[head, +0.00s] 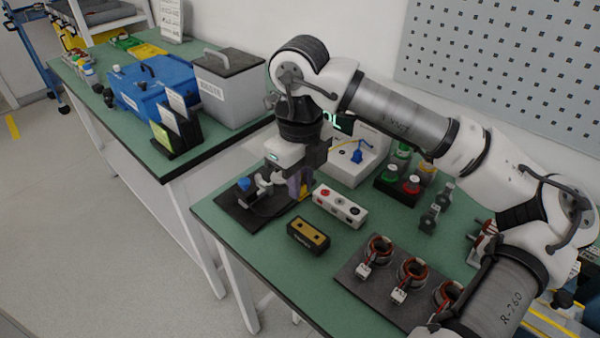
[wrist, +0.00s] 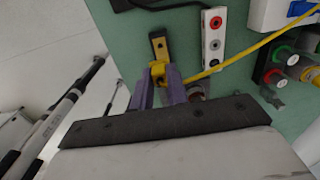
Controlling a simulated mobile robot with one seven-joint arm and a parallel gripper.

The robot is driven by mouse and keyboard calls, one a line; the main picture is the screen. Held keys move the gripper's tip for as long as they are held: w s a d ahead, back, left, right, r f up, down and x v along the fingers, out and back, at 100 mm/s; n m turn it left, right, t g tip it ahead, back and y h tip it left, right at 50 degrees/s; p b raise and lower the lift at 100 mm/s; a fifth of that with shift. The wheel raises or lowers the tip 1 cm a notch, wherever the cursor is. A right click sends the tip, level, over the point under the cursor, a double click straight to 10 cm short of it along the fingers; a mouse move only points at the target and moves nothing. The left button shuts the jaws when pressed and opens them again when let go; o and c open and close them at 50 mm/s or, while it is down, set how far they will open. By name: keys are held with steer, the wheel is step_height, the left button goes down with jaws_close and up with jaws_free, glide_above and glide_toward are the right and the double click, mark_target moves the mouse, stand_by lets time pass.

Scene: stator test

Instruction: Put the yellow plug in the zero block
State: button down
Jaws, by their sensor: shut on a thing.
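My gripper (head: 299,186) hangs above the green table and points down. In the wrist view its purple fingers (wrist: 158,78) are shut on the yellow plug (wrist: 158,70), and a yellow cable (wrist: 240,54) runs from it to the upper right. A black block (head: 308,235) with a yellow top and dark holes looks like the zero block; its label is too small to read. In the wrist view this block (wrist: 159,43) lies just beyond the plug, which overlaps its near end. I cannot tell whether they touch. The plug is mostly hidden in the head view.
A white block with red and black sockets (head: 339,205) stands beside the black block. A dark plate with a clamp-like device (head: 240,214) lies at left. Coil stators (head: 411,272) sit on a dark mat at front right. Red and green buttons (head: 411,183) stand behind.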

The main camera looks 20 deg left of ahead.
steer(key=shift+f+b, duration=1.5)
steer(key=shift+f, duration=1.8)
steer(key=shift+f+b, duration=1.2)
steer(key=shift+b, duration=1.25)
steer(key=c, duration=1.3)
jaws_free()
step_height(320, 180, up, 14)
